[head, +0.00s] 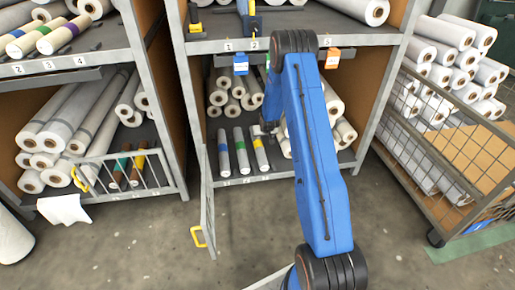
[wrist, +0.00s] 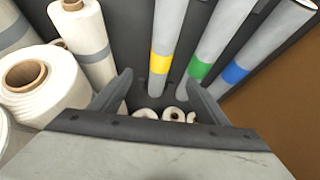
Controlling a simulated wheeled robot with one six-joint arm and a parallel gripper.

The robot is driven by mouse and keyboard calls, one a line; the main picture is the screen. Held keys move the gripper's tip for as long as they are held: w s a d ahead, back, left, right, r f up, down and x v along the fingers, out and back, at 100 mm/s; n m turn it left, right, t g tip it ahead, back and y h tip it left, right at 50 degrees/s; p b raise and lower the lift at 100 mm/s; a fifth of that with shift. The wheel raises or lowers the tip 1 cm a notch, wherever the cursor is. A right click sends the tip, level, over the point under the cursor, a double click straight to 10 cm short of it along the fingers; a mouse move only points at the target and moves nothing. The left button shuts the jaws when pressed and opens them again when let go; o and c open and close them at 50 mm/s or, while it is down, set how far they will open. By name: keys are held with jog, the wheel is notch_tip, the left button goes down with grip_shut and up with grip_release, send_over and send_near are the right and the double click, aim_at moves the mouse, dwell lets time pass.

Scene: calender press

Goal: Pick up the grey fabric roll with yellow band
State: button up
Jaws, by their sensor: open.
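The grey fabric roll with yellow band (head: 260,150) lies on the lower shelf of the middle rack, rightmost of three banded grey rolls. In the wrist view the yellow-banded roll (wrist: 160,83) runs between the two fingers of my gripper (wrist: 159,78). The fingers are apart, one on each side of it in the picture, and nothing is gripped. I cannot tell how far the fingers are above the roll. In the head view my blue arm reaches into the shelf and the gripper is mostly hidden.
The green-banded roll (wrist: 199,70) and blue-banded roll (wrist: 235,73) lie beside it, close to one finger. White rolls (wrist: 82,40) stand out on the other side. The rack's upper shelf (head: 300,43) is overhead, and an open wire gate (head: 207,200) is at the left.

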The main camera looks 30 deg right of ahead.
send_near(259, 144)
jog(key=x, duration=0.5)
jog(key=shift+s+f, duration=0.15)
jog(key=shift+s, duration=0.1)
jog(key=shift+w+x, duration=0.25)
jog(key=shift+x, duration=2.75)
jog(key=shift+r, duration=0.2)
jog(key=c, duration=1.5)
jog(key=shift+o, duration=0.2)
jog(key=shift+r, duration=0.1)
jog(key=shift+r, duration=4.8)
